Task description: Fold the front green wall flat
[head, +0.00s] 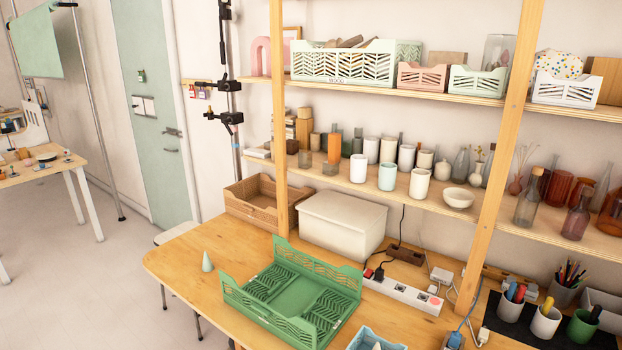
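A green folding crate (293,297) sits on the wooden table. Its front green wall (268,321) stands up along the near-left long side, and part of its near end is close to the bottom edge of the view. The back green wall (318,262) stands up on the far side. The two short patterned side panels (268,284) lie flat inside on the crate floor. Neither of my grippers shows in the head view.
A pale green cone (207,262) stands left of the crate. A white lidded box (342,223) and a power strip (402,295) are behind it. A light blue crate (376,339) is close at its right front.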

